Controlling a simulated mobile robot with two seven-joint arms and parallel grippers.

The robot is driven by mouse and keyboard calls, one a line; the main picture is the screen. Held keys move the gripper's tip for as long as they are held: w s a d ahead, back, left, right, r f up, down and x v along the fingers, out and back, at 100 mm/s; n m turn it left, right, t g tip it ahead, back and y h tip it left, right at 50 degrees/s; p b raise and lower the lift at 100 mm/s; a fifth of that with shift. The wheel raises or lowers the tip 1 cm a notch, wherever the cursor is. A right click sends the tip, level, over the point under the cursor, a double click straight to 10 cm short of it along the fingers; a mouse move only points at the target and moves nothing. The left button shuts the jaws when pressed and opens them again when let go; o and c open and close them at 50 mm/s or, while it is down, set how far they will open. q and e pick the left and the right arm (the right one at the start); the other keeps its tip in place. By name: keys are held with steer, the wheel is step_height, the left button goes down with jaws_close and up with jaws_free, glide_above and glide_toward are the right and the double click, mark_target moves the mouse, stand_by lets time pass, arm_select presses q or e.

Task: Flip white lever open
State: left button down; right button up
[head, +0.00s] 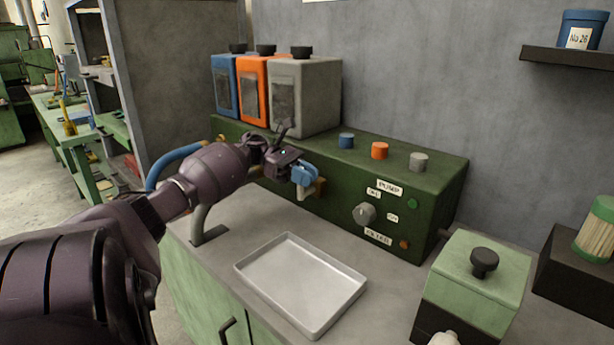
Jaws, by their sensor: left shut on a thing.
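My left gripper (303,176) reaches in from the left to the front of the green panel box (350,180). Its blue-tipped jaws are shut on the small white lever (302,194), which points down below them. A brass fitting (320,187) shows just right of the lever. The jaws hide the lever's upper part, so its exact angle is hard to tell.
Blue, orange and grey canisters (308,100) stand on the panel box, beside three coloured caps (380,150). A shallow metal tray (300,285) lies on the counter below. A green box with a black knob (484,262) stands at the right.

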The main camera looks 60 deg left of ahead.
arm_select(q)
steer(key=c, duration=1.2)
jaws_free()
steer(key=shift+o, duration=0.7)
arm_select(e)
steer(key=shift+s+f, duration=0.1)
steer(key=shift+s, duration=0.15)
steer(key=shift+d, duration=0.1)
arm_select(q)
steer(key=v, duration=1)
steer(key=shift+a+b, duration=0.35)
steer(key=shift+a, duration=0.05)
arm_select(e)
steer(key=shift+w+f, duration=0.15)
steer(key=shift+w, duration=0.1)
arm_select(q)
steer(key=shift+s+r, duration=0.1)
steer(key=shift+r, duration=0.05)
arm_select(e)
steer(key=shift+s+f, duration=0.15)
steer(key=shift+s, duration=0.1)
